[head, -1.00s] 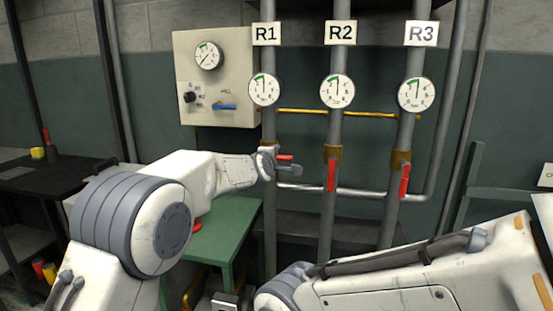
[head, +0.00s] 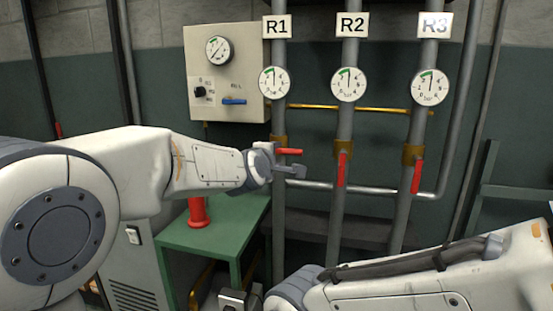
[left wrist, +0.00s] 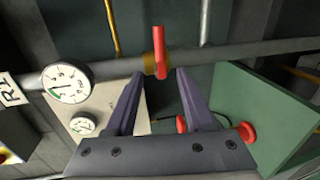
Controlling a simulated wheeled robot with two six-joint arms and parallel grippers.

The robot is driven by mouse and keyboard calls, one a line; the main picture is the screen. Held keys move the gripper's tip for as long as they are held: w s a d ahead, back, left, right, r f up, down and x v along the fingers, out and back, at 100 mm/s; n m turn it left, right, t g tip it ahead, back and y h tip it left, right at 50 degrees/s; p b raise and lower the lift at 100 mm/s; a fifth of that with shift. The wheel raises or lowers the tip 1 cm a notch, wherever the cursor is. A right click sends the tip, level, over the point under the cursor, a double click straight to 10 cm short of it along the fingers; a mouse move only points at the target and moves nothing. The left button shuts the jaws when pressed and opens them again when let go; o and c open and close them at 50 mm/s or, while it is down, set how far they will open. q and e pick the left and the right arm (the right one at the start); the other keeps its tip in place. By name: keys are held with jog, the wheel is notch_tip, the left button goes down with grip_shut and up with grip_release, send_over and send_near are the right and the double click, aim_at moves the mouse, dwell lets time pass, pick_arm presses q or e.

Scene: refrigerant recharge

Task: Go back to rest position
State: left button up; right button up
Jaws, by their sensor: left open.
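My left gripper (head: 282,168) is open at the R1 pipe, close beside its valve. The R1 valve's red handle (head: 289,151) lies sideways, pointing right. In the left wrist view, the open fingers (left wrist: 160,76) spread on either side of the lower part of this red handle (left wrist: 161,45). Nothing is clamped; whether a finger touches the valve I cannot tell. The R2 handle (head: 342,169) and R3 handle (head: 417,176) hang down along their pipes. My right arm crosses the lower right; its gripper is out of view.
A grey panel (head: 254,85) with a gauge, knob and blue lever hangs left of the R1 pipe. A green table (head: 225,232) with a red object (head: 198,212) stands below my left forearm. Round gauges (head: 348,84) sit on the pipes above the valves.

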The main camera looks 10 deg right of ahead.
pick_arm(q)
jog(key=shift+s, duration=0.15)
jog(key=s+a+f+m+g, duration=0.1)
jog(key=s+f+m+g, duration=0.85)
jog(key=s, duration=0.85)
jog(key=s+a+f+m+g+y, duration=0.2)
jog(key=s+a+f+m, duration=0.4)
jog(key=s, duration=0.5)
jog(key=s+a+f+m+g+y, duration=0.3)
jog(key=s+a+f+m, duration=0.35)
jog(key=s, duration=0.55)
notch_tip(320, 180, up, 24)
jog(key=a+n+p, duration=0.1)
jog(key=p, duration=2.5)
jog(key=shift+s+r, duration=0.2)
jog(key=shift+s, duration=0.2)
